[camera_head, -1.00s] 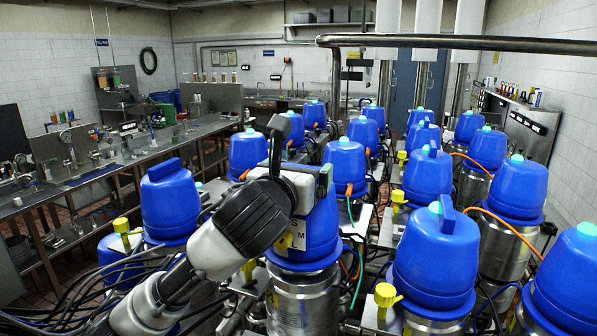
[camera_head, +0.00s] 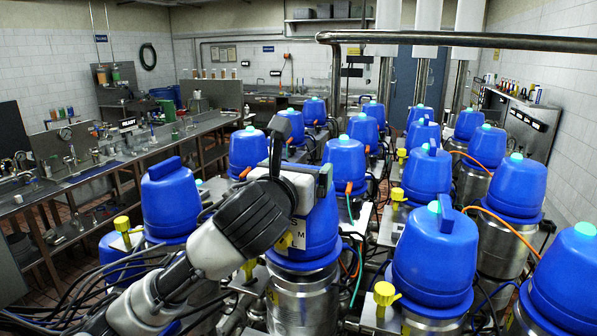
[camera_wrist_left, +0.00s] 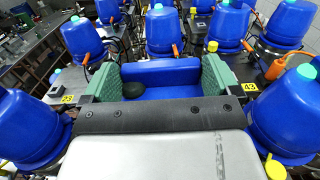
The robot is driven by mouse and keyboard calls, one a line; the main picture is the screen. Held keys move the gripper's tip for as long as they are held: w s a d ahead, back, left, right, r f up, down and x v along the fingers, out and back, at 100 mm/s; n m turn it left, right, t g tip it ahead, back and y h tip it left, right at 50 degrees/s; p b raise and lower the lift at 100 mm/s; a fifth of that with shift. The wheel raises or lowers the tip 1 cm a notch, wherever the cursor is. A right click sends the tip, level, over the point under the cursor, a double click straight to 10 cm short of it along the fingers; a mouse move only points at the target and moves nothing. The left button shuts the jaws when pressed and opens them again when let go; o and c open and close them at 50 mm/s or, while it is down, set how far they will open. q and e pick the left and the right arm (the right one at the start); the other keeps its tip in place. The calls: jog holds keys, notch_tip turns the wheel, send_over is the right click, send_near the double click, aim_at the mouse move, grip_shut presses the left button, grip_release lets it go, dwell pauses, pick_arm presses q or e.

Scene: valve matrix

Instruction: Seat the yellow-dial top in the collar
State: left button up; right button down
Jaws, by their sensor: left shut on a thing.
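My left gripper (camera_head: 322,180), coming in from the left in the head view, is shut on a blue domed top (camera_head: 318,232). The wrist view shows its green pads (camera_wrist_left: 160,78) on either side of the blue body (camera_wrist_left: 160,92), with a dark round spot on it. The top looks upright over a steel cylinder (camera_head: 300,300). I cannot tell whether it is fully seated in the collar, which is hidden under the blue rim. No yellow dial shows clearly on it; a yellow marking is partly hidden by my wrist. My right gripper is out of view.
Similar blue-topped steel units stand close by, one at the left (camera_head: 168,205) and one at the right (camera_head: 433,260). Yellow knobs (camera_head: 386,294) and loose cables (camera_head: 80,275) lie between them. A steel pipe (camera_head: 460,42) crosses overhead. A workbench (camera_head: 75,180) runs along the left.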

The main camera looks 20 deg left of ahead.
pick_arm(q)
jog(key=shift+r+p, duration=0.1)
jog(key=shift+p, duration=0.35)
jog(key=shift+f+b, duration=0.6)
jog(key=shift+f, duration=1.05)
jog(key=o, duration=1.3)
jog(key=shift+s, duration=0.1)
jog(key=shift+f, duration=0.1)
jog(key=s+b, duration=0.2)
jog(key=s, duration=0.3)
jog(key=s+b, duration=0.1)
jog(key=s, duration=0.4)
jog(key=shift+s+a+b, duration=0.2)
jog(key=shift+s+b, duration=0.2)
